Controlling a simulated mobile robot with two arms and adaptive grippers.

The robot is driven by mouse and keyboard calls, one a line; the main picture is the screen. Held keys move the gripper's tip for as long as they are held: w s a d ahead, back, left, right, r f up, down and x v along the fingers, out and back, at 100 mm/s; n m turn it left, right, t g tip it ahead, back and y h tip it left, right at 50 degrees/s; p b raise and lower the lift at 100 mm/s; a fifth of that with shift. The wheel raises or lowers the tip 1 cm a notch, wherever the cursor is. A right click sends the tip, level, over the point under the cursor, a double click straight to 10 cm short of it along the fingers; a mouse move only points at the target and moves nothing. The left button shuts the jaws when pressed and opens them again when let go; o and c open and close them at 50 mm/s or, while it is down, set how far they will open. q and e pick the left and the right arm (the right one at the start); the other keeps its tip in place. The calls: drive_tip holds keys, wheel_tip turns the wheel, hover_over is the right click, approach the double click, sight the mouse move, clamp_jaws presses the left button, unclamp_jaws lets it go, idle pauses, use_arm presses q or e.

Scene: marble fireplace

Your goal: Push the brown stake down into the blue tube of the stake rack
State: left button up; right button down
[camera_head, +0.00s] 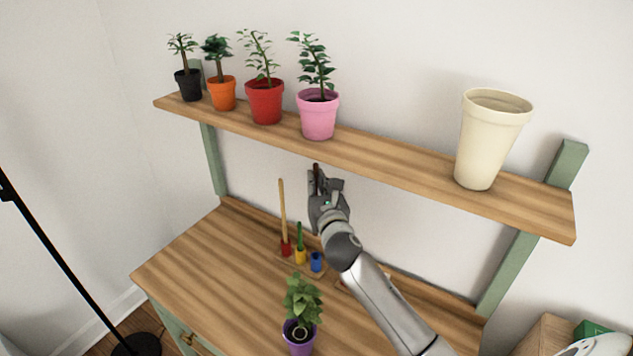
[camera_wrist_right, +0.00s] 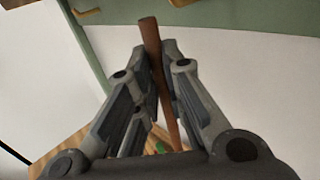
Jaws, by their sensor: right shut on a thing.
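My right gripper (camera_head: 315,185) is shut on the brown stake (camera_wrist_right: 151,35) and holds it up in the air, below the shelf's front edge in the head view. The wrist view shows the stake between the fingers of my right gripper (camera_wrist_right: 157,80), slightly tilted, with its lower part running down past them. The stake rack (camera_head: 317,273) stands on the bench below. Its blue tube (camera_head: 317,262) is at the right end and looks empty. The red tube (camera_head: 286,248) holds a tan stake and the yellow tube (camera_head: 300,257) a green stake. My left gripper is not in view.
A purple pot with a leafy plant (camera_head: 300,335) stands on the bench (camera_head: 200,265) in front of the rack. The upper shelf (camera_head: 400,170) carries several potted plants and an empty cream pot (camera_head: 490,140). The bench's left side is clear.

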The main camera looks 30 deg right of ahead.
wheel_tip(320, 180, down, 3)
drive_tip(key=shift+r+b, duration=0.1)
drive_tip(key=shift+b, duration=1.1)
use_arm(q)
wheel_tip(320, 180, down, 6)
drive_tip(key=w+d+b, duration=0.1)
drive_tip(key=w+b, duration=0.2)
drive_tip(key=b, duration=0.1)
use_arm(e)
wheel_tip(320, 180, down, 6)
drive_tip(key=shift+r, duration=0.1)
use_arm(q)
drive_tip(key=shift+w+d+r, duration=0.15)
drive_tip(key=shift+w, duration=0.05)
